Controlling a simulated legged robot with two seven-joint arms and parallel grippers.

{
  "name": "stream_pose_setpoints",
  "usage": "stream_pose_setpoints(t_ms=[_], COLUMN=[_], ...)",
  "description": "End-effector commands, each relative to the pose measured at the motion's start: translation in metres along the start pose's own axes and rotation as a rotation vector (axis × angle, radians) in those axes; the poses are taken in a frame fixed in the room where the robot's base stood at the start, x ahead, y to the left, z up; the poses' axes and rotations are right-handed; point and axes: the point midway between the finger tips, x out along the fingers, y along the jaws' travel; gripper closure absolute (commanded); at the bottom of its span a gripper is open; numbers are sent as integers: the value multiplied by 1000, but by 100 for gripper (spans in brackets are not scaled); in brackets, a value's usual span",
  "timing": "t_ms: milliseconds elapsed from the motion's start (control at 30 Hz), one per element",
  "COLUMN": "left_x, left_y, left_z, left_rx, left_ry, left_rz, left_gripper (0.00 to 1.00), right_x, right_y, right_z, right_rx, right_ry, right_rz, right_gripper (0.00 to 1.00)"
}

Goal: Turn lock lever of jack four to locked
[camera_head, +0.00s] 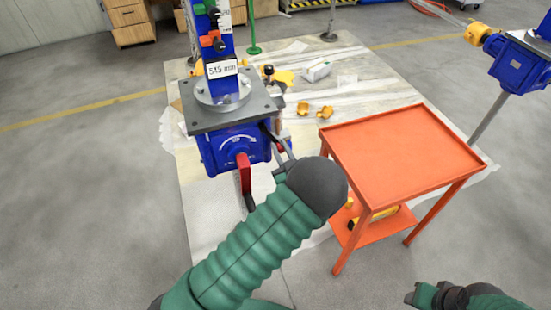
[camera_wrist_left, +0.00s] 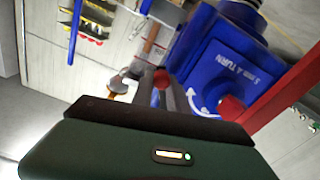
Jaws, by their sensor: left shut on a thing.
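The blue jack (camera_head: 232,148) stands at centre left in the head view, with a grey top plate and a display reading 545. A red lever with a dark handle (camera_head: 244,172) hangs at its front; it is the red bar (camera_wrist_left: 285,98) in the left wrist view. My left gripper (camera_head: 279,150) reaches the jack's right side, shut on a slim part that looks like the lock lever. Its fingers and the dark wrist mostly hide that part. My right gripper (camera_head: 424,296) is at the lower right, away from the jack.
An orange table (camera_head: 400,150) stands right of the jack, with a yellow item on its lower shelf. Another blue jack (camera_head: 520,62) is at the upper right. Yellow parts (camera_head: 303,108) and a white box (camera_head: 318,70) lie on the floor sheet behind. Floor at left is clear.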

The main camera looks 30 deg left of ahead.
Motion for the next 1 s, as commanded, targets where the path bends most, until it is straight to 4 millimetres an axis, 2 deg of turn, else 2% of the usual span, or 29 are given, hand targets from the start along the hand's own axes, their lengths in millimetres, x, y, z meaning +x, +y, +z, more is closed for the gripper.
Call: stream_pose_setpoints(t_ms=[33, 267, 700, 1000], left_x=[3, 3, 3, 2], left_y=[0, 18, 46, 55], left_z=[4, -4, -30, -50], left_rx=[-44, -264, -679, -904], left_ry=[-7, -6, -3, 0], left_rz=[-6, -3, 2, 3], left_gripper=[100, 100, 100, 100], right_x=[7, 22, 53, 72], right_y=[0, 0, 0, 0], right_z=[2, 5, 12, 17], right_rx=[0, 0, 0, 0], right_ry=[0, 0, 0, 0], right_rz=[0, 0, 0, 0], right_gripper=[56, 56, 56, 56])
